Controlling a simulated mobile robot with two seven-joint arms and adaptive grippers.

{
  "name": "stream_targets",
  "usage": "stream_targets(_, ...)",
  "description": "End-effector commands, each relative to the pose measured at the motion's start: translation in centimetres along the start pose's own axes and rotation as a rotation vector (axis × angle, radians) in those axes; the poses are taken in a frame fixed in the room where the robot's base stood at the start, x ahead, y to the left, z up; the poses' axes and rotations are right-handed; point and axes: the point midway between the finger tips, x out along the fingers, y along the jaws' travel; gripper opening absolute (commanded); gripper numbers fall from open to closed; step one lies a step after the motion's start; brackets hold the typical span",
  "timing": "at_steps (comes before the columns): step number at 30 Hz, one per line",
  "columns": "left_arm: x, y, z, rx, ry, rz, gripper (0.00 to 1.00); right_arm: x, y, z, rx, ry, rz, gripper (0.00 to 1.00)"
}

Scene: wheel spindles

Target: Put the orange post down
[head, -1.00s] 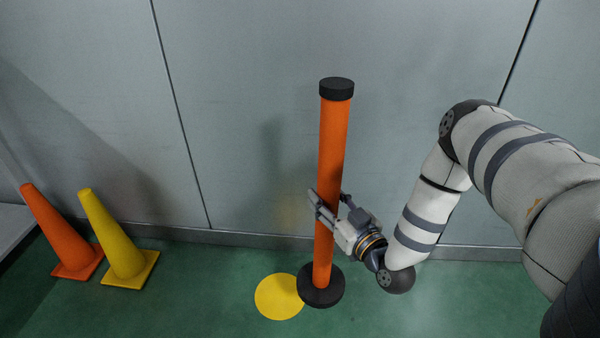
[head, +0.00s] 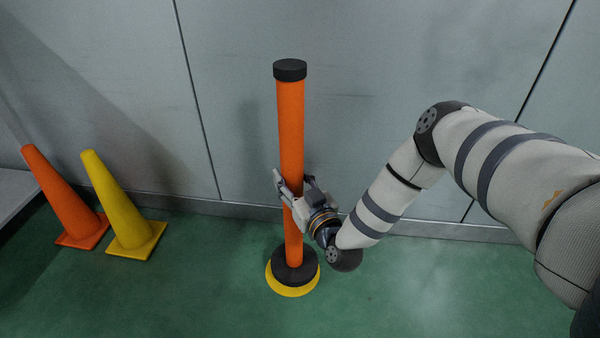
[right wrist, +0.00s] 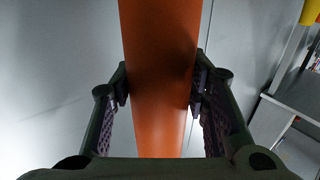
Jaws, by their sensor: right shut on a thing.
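The orange post (head: 291,130) has a black cap and a round black base (head: 295,268). It stands upright in the middle of the head view. Its base appears over the yellow floor disc (head: 293,291), whose rim shows around the front and sides. I cannot tell whether the base touches the floor. My right gripper (head: 288,192) is shut on the lower half of the post. In the right wrist view, the post (right wrist: 160,80) runs between the two fingers. My left gripper is not in view.
An orange cone (head: 62,200) and a yellow cone (head: 120,210) stand on the green floor at the left. A grey panelled wall (head: 370,80) rises behind the post. The floor in front and to the right is clear.

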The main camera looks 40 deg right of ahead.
Motion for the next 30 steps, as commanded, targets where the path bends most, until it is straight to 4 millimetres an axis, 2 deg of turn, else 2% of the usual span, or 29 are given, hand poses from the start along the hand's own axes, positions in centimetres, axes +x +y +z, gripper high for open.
stream_targets(2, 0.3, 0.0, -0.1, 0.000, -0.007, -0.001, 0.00, 0.4, -0.3, 0.2, 0.001, 0.011, 0.002, 0.00)
stream_targets(9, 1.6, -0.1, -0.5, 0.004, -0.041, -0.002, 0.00, 0.7, -0.5, 3.5, 0.000, 0.008, 0.002, 0.00)
stream_targets(20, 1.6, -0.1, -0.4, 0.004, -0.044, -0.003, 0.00, 0.7, -0.5, 3.6, 0.002, 0.012, 0.001, 0.00)
stream_targets(21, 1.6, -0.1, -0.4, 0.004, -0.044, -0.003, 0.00, 0.5, -0.5, 4.0, 0.000, 0.001, 0.000, 0.44)
stream_targets(23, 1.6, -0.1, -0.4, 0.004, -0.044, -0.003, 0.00, 0.5, -0.5, 4.0, 0.000, 0.002, 0.000, 0.57)
stream_targets(24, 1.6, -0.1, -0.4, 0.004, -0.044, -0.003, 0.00, 0.5, -0.5, 3.9, 0.000, 0.002, 0.000, 0.62)
stream_targets(30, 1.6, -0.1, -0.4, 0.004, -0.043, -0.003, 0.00, 0.5, -0.5, 4.0, 0.000, 0.002, 0.000, 0.62)
